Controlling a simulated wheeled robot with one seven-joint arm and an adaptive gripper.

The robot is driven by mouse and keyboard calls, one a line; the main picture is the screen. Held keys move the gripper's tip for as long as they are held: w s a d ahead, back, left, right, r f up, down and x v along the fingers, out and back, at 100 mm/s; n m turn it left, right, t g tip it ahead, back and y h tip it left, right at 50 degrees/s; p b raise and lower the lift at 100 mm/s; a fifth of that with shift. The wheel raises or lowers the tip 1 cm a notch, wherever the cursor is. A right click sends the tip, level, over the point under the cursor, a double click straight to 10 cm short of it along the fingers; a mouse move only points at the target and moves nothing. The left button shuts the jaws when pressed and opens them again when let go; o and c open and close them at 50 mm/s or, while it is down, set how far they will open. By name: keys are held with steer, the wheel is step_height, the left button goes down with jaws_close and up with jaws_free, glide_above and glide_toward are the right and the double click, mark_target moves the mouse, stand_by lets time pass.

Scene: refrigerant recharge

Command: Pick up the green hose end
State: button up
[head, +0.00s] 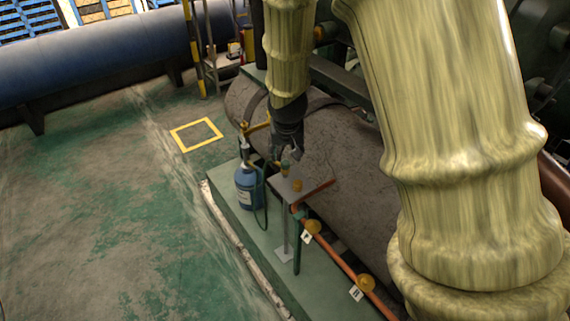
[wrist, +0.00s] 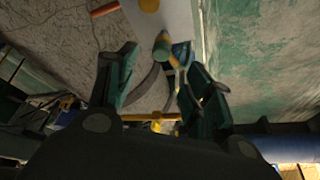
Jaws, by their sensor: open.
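The green hose end (head: 285,166), a small green cap with a brass-coloured part, stands at the edge of a small grey plate (head: 312,186) in the head view. In the wrist view the green hose end (wrist: 161,50) shows between and just beyond the fingertips. My gripper (head: 288,150) points down right above it in the head view. In the wrist view my gripper (wrist: 160,68) has its two dark fingers spread, with nothing held. Whether a finger touches the hose end cannot be told. A dark green hose (head: 264,205) hangs beside the blue bottle (head: 248,188).
The plate stands on a thin post on a green ledge (head: 237,215). A copper pipe (head: 345,267) with yellow knobs and white tags runs to the lower right. A large grey cylinder (head: 345,150) lies behind. The green floor at left is clear.

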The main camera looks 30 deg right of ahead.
mark_target(285, 163)
steer(key=shift+p+x, duration=1.35)
steer(key=shift+x, duration=3.5)
steer(key=shift+s+a+f, duration=0.1)
steer(key=shift+s, duration=0.05)
steer(key=c, duration=1.1)
